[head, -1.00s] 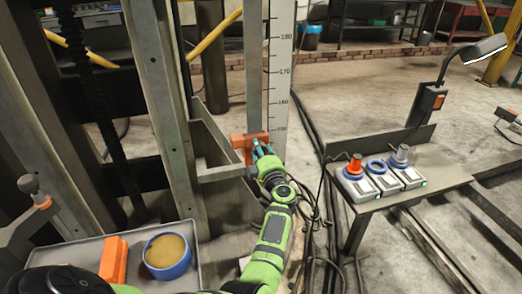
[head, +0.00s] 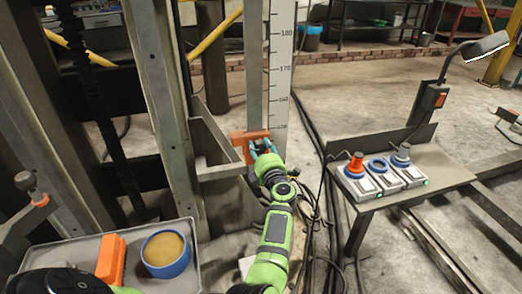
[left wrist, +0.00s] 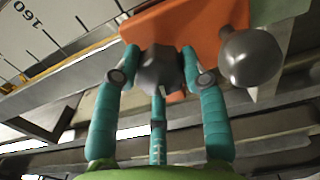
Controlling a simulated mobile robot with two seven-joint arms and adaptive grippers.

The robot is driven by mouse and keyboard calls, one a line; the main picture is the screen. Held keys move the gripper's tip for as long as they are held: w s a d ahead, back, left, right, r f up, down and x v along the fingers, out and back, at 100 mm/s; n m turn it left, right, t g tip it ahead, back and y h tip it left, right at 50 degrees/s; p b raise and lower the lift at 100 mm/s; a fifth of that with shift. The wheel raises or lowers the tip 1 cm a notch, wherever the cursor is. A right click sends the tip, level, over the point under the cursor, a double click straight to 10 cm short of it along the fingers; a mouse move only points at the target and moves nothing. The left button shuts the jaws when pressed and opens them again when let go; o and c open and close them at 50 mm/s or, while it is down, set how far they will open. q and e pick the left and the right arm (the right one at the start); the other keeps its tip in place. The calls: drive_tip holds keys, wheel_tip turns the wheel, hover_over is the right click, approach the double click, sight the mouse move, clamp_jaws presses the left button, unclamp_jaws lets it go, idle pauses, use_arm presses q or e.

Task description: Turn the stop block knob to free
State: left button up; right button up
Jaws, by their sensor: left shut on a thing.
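The orange stop block (head: 239,139) sits on the upright rail beside the white scale. In the left wrist view the block (left wrist: 205,28) fills the upper middle. A dark faceted knob (left wrist: 160,70) stands out from it. My left gripper (head: 264,147) is at the block's front. In the left wrist view the teal fingers of this gripper (left wrist: 162,80) are closed around the knob, touching its sides. A grey ball-ended part (left wrist: 250,57) is just right of the knob. The knob's marking cannot be read. My right gripper is not in view.
A grey tray (head: 207,256) with an orange block (head: 111,259) and a blue round tub (head: 166,254) is at lower left. A bench (head: 437,165) with control boxes and a lamp stands right. Cables lie on the floor between the bench and the rail.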

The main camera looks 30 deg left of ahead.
use_arm(q)
drive_tip(key=shift+s+a+r, duration=0.1)
drive_tip(key=shift+s+a, duration=0.1)
drive_tip(key=shift+a, duration=0.15)
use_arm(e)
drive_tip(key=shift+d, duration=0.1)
use_arm(q)
drive_tip(key=o, duration=1.1)
drive_tip(key=shift+a, duration=0.1)
drive_tip(key=shift+d, duration=0.3)
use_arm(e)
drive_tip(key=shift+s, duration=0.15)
use_arm(q)
drive_tip(key=shift+w+f, duration=0.1)
drive_tip(key=shift+f, duration=0.1)
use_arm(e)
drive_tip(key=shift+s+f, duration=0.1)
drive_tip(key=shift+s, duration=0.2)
use_arm(q)
drive_tip(key=shift+d, duration=0.15)
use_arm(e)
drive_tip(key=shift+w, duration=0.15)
